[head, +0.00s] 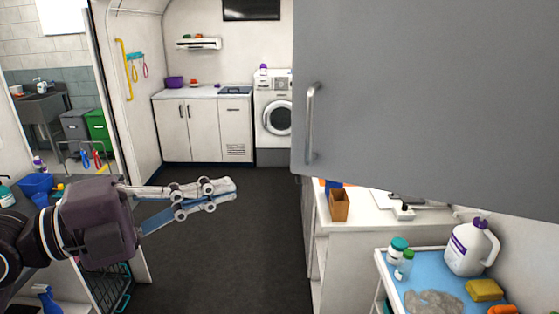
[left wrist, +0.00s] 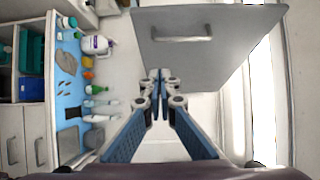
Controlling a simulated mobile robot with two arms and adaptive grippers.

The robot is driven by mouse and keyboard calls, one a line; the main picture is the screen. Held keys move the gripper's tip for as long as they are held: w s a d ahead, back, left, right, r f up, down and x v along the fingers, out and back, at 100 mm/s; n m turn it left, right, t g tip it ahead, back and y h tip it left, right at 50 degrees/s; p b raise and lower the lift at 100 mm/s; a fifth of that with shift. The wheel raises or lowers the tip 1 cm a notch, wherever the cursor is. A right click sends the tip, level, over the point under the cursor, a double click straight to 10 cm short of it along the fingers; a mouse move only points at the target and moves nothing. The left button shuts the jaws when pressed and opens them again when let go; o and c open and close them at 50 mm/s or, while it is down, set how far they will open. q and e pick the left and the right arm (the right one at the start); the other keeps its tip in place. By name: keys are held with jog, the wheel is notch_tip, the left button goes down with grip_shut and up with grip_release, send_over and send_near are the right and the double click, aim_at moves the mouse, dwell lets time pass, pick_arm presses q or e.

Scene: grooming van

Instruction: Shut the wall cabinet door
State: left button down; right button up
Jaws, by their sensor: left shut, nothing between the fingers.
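The wall cabinet door (head: 430,90) is a large flat grey panel filling the upper right of the head view. Its upright metal bar handle (head: 311,122) is near the panel's left edge. The door also shows at the top of the left wrist view (left wrist: 225,55), with its handle (left wrist: 182,33) crosswise. The door stands swung out, and the cabinet behind it is mostly hidden. My left gripper (head: 234,189) is shut and empty, left of and lower than the handle in the head view. In the left wrist view its fingertips (left wrist: 160,74) meet below the handle, apart from it.
A blue-topped cart (head: 455,292) with a white jug (head: 472,246), bottles and a sponge (head: 484,290) stands at lower right. A white counter (head: 375,218) is below the door. The dark floor (head: 240,235) is clear toward the washing machine (head: 274,115).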

pick_arm(q)
jog(key=w+a+p+x, duration=0.1)
jog(key=p+x, duration=0.4)
jog(key=x, duration=0.6)
jog(key=shift+w+d+p, duration=0.2)
jog(key=shift+w+p, duration=0.1)
jog(key=shift+w, duration=0.55)
